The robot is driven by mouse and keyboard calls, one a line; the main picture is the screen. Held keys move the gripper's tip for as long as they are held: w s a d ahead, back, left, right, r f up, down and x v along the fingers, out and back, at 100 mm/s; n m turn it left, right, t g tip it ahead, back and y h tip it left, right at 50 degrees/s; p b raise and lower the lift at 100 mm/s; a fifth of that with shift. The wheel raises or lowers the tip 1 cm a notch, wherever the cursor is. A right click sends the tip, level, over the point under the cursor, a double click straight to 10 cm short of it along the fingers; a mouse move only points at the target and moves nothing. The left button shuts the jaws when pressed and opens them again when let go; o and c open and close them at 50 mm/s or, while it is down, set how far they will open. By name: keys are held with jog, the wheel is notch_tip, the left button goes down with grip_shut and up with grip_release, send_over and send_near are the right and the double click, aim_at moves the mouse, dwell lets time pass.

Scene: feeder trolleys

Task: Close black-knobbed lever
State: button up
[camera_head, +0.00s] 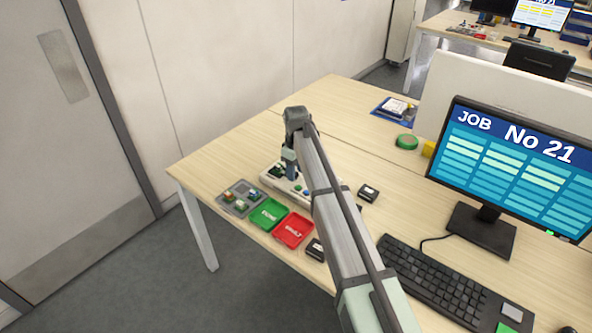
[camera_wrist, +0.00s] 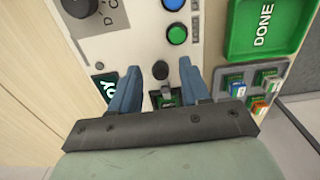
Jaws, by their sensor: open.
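A light control panel (camera_head: 270,178) lies on the desk below my gripper (camera_head: 291,168); the panel also fills the upper middle of the wrist view (camera_wrist: 211,45). In the wrist view, a round black knob (camera_wrist: 160,69) sits between the tips of my two blue fingers, with visible gaps on both sides. Just below it is a small grey and green part (camera_wrist: 167,98), partly hidden by my gripper body. I cannot tell clearly how the knob joins it or how the lever is tilted. My gripper (camera_wrist: 161,74) is open and empty.
The panel has a blue button (camera_wrist: 177,33), a green button (camera_wrist: 174,4) and a dark dial (camera_wrist: 80,6). A green DONE tray (camera_head: 267,215), a red tray (camera_head: 293,230) and a grey parts tray (camera_head: 240,199) lie beside it. A keyboard (camera_head: 450,283) and monitor (camera_head: 515,165) stand right.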

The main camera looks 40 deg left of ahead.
notch_tip(320, 180, up, 14)
jog(key=shift+f, duration=0.15)
dwell(0.4)
